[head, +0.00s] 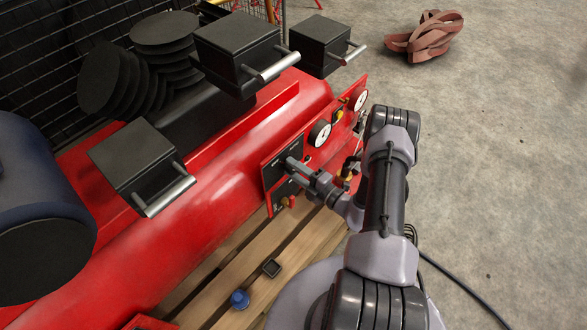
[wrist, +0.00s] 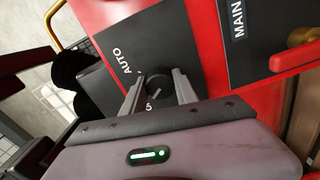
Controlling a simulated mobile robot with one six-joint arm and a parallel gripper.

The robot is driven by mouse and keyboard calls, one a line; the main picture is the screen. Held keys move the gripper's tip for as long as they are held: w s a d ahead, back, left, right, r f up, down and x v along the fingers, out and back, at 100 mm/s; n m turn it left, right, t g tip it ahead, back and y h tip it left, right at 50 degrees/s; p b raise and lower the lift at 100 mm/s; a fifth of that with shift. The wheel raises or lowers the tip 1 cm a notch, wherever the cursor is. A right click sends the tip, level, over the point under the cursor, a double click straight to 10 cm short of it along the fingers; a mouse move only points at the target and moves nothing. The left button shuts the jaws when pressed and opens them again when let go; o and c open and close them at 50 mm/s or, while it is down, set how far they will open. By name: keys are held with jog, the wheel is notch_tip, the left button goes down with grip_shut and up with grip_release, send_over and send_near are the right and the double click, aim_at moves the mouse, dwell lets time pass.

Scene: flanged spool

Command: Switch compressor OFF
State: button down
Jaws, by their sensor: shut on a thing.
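The red compressor (head: 205,200) lies across the head view on wooden slats. Its front has a red panel with a black plate. In the wrist view, the black switch plate (wrist: 192,45) reads AUTO, with another mark partly hidden. A round dark knob (wrist: 157,84) with a light pointer line sits on it. My gripper (head: 292,164) reaches the plate from the right. In the wrist view, its two fingers stand on either side of the knob and are shut on it. The knob is hidden behind the fingers in the head view.
A plate marked MAIN (wrist: 262,30) with a red and brass handle (wrist: 297,55) is beside the switch plate. Gauges (head: 320,133) and fittings line the panel. Black boxes with metal handles (head: 165,195) sit above. A blue cap (head: 239,299) lies on the slats. The concrete floor at right is mostly clear.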

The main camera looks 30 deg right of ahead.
jog(key=c, duration=0.9)
grip_release()
jog(key=shift+c, duration=0.2)
jog(key=p+v, duration=0.4)
jog(key=v, duration=1.3)
jog(key=shift+s, duration=0.2)
